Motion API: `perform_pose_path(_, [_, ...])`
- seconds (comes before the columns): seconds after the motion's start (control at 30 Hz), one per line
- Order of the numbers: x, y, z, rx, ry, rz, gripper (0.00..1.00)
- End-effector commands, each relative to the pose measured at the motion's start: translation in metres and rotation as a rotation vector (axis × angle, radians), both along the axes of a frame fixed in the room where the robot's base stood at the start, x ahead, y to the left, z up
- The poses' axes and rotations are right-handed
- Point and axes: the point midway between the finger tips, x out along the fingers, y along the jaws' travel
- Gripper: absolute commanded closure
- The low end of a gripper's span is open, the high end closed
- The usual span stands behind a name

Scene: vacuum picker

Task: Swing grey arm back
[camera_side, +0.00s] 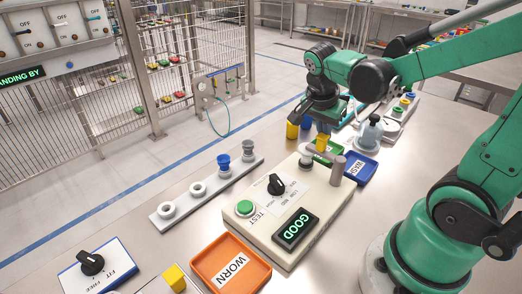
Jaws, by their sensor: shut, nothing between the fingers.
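The cream tester box (262,231) stands on the bench in the middle, with a lit GOOD display (295,229), a black knob (276,184) and a green button (244,207). The grey arm (322,159) is at the box's far right end, a bar with a thick grey cylinder at its right end and a round post at its left. A yellow cup (322,142) shows just behind the bar; whether they touch is unclear. My gripper (332,128) is beyond the grey arm, pointing down, shut and empty. Its fingertips are small and partly hidden.
A blue tray (360,172) marked JUST and a green tray (331,151) lie close to the grey arm. A grey bottle (371,132) stands to the right. An orange WORN tray (207,262) is in front. A cup rail (184,204) lies left, with bare bench around it.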

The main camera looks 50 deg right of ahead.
Motion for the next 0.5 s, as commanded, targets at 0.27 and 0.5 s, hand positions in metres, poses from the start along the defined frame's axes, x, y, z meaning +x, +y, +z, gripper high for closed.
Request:
perform_pose_path(0.27, [0.001,0.004,0.0,0.0,-0.001,0.063,1.0])
perform_pose_path(0.5, [0.003,0.013,0.0,0.0,0.0,0.226,1.0])
